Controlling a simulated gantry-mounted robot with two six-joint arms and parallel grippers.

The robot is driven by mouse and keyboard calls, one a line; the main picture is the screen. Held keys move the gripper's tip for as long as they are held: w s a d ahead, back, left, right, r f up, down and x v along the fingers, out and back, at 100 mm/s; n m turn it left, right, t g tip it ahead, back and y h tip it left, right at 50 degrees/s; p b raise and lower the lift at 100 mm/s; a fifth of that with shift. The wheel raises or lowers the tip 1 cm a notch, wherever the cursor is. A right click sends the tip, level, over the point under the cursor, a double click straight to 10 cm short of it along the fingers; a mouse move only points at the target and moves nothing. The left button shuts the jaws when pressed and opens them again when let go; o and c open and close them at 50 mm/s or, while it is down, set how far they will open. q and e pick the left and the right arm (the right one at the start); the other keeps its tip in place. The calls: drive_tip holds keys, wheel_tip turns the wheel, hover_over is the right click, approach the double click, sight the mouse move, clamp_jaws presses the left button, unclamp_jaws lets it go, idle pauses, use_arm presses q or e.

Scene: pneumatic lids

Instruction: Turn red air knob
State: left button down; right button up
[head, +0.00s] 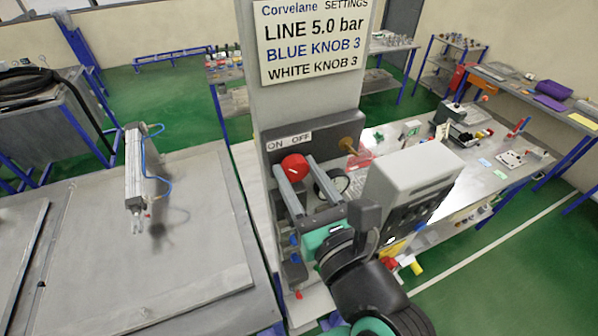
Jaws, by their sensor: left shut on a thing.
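The red air knob (293,166) is on the dark panel of the grey column, just below the ON OFF label (289,140). My left gripper (295,163) reaches up to it from below, with one finger on each side, shut on the knob. The fingers cover part of the knob's edges, and I cannot make out a pointer mark on it. My right gripper is not in view.
A sign (314,40) on the column reads LINE 5.0 bar, blue knob 3, white knob 3. A pneumatic cylinder (134,168) hangs above the largely clear left table (200,280).

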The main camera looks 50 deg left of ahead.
use_arm(q)
drive_tip(key=shift+m, duration=0.3)
drive_tip(key=m, duration=0.2)
drive_tip(key=shift+m, duration=0.3)
drive_tip(key=m, duration=0.5)
drive_tip(key=shift+m, duration=0.3)
drive_tip(key=m, duration=0.9)
drive_tip(key=shift+c, duration=1.6)
unclamp_jaws()
